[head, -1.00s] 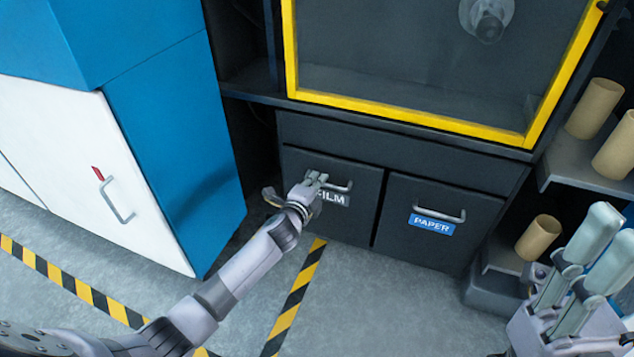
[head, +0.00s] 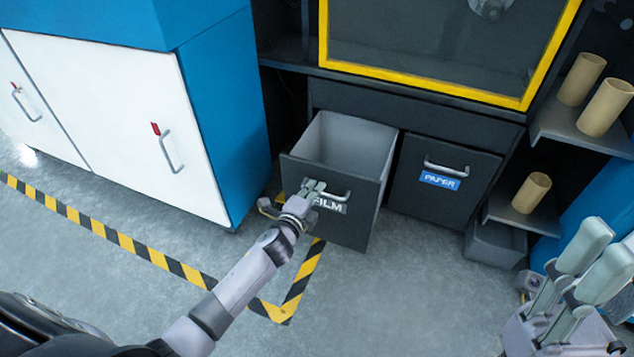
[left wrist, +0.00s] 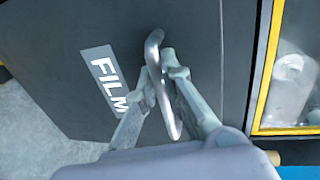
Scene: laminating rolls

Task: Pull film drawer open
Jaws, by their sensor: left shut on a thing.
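The film drawer (head: 330,205) is dark grey with a white FILM label and a metal bar handle. It stands pulled out of the cabinet, and its light grey inside shows empty where I can see it. My left gripper (head: 312,188) is shut on the film drawer's handle. In the left wrist view the fingers of my left gripper (left wrist: 150,85) close around the curved metal handle (left wrist: 160,85), beside the FILM label (left wrist: 108,82). My right gripper (head: 575,265) is at the lower right, away from the drawers; its two pale fingers stand apart with nothing between them.
The paper drawer (head: 440,188) beside it is shut. A yellow-framed window (head: 420,84) is above. Cardboard tubes (head: 605,107) stand on shelves at right. A blue and white cabinet (head: 110,110) is at left. Clear floor (head: 400,290) with striped tape lies in front.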

